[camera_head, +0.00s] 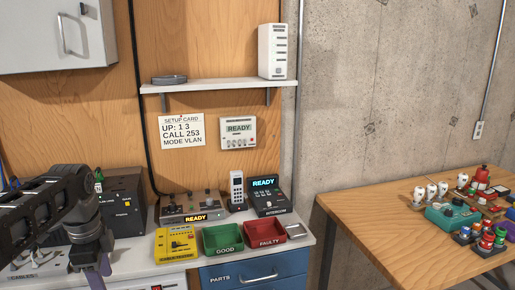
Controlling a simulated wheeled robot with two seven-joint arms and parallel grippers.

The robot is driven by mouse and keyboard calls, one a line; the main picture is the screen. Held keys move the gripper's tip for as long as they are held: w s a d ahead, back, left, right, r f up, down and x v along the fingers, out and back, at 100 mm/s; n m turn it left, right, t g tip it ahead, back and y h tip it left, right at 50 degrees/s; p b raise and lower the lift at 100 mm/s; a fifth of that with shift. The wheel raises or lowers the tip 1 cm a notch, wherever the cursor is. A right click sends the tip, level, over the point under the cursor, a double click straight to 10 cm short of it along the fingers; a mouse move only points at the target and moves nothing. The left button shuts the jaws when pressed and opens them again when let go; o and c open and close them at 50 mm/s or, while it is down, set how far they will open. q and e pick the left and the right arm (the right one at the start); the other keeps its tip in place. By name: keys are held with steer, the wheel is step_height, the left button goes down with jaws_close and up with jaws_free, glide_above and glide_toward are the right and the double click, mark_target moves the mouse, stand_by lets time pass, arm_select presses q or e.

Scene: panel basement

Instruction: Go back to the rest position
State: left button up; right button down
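My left arm comes in from the left edge, and my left gripper (92,270) points down over the left part of the white bench (150,256). It covers part of the bench and of the dark box behind it. The frame does not show clearly whether its fingers are apart, and I see nothing held in it. My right gripper is not in view.
On the bench are a yellow tester (175,244), a green GOOD tray (223,239), a red FAULTY tray (272,234), a handset (237,188) and an intercom (268,198). A wooden table (375,232) at right holds several parts. A cabinet (50,35) hangs upper left.

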arm_select(q)
steer(key=w+d+f+n+t, duration=0.4)
steer(key=w+d+f+n, duration=0.2)
steer(key=w, duration=0.4)
steer(key=d+f+n+t+h, duration=0.1)
steer(key=d+f+n, duration=0.1)
steer(key=d+f, duration=0.35)
steer(key=d+f+n+h, duration=0.1)
steer(key=d+f+n, duration=0.15)
steer(key=f, duration=0.65)
steer(key=s+d+f+n+g+h, duration=0.1)
steer(key=s+d+f+n, duration=0.1)
steer(key=s+d+f, duration=0.4)
steer(key=s+d+f+n, duration=0.2)
steer(key=s+d+f, duration=0.15)
steer(key=f, duration=0.45)
steer(key=s+d+f+g, duration=0.1)
steer(key=s+d+f, duration=0.1)
steer(key=s, duration=0.5)
steer(key=s+d+f+n+g+h, duration=0.1)
steer(key=s+d+f, duration=0.1)
steer(key=s+f, duration=0.2)
steer(key=s+d+f+g, duration=0.2)
steer(key=s+f, duration=0.1)
steer(key=s, duration=0.7)
steer(key=shift+s+f, duration=0.15)
steer(key=shift+f, duration=0.25)
jaws_close()
